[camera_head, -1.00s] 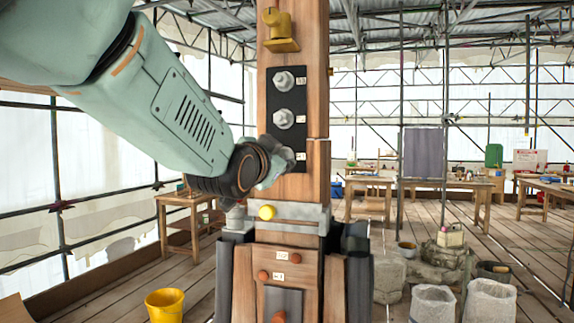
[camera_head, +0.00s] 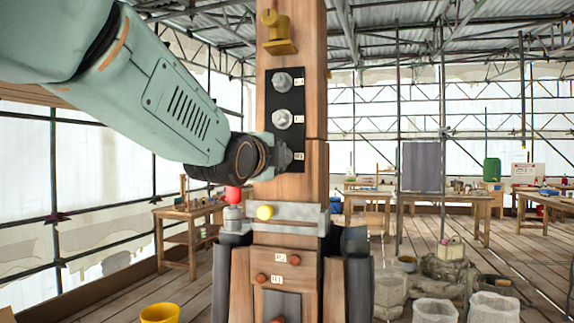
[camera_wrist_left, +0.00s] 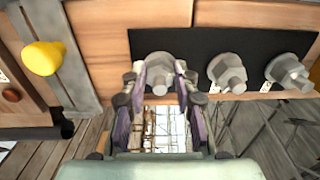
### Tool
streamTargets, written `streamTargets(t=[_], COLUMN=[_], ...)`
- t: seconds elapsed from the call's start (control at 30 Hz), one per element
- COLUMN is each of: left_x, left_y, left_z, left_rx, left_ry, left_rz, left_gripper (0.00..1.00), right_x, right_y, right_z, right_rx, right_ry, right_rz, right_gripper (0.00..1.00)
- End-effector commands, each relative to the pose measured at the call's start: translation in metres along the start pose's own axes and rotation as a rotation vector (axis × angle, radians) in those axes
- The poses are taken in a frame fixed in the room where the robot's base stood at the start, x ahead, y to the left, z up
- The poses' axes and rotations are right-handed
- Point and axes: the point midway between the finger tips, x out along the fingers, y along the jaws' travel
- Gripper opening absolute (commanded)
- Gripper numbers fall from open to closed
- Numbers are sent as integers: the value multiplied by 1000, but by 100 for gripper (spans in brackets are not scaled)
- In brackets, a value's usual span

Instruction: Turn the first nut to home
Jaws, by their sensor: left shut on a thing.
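A wooden post (camera_head: 296,50) carries a black plate (camera_head: 299,101) with a column of three grey hex nuts. The top nut (camera_head: 282,82) and the middle nut (camera_head: 283,118) are clear of my arm. The lowest nut (camera_wrist_left: 160,68) is mostly hidden by my left gripper in the head view. My left gripper (camera_head: 276,155) reaches it from the left. In the left wrist view the fingers of my left gripper (camera_wrist_left: 158,84) stand on both sides of this nut and are shut on it. The other two nuts stand to its right there. My right gripper is not in view.
A yellow knob (camera_head: 265,212) sits on a grey band (camera_head: 300,213) below the plate. A red-topped part (camera_head: 233,195) stands just under my left wrist. A yellow bracket (camera_head: 279,35) is above the nuts. Workbenches (camera_head: 450,197) and bags stand behind to the right.

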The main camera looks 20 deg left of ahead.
Motion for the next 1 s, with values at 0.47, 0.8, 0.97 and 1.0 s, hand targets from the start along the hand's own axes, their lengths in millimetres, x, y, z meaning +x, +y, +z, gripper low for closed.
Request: streamTargets(t=[0.47, 0.8, 0.97, 1.0], left_x=[0, 0, 0, 0], left_y=[6, 6, 6, 6], left_z=[0, 0, 0, 0], left_rx=[326, 407, 413, 413], left_ry=[1, 2, 2, 2], left_rz=[11, 13, 15, 15], left_gripper=[0, 0, 0, 0], right_x=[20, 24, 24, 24], right_y=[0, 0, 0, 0], right_z=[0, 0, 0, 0], right_rx=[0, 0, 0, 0], right_ry=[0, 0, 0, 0], right_rz=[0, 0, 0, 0], right_gripper=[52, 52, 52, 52])
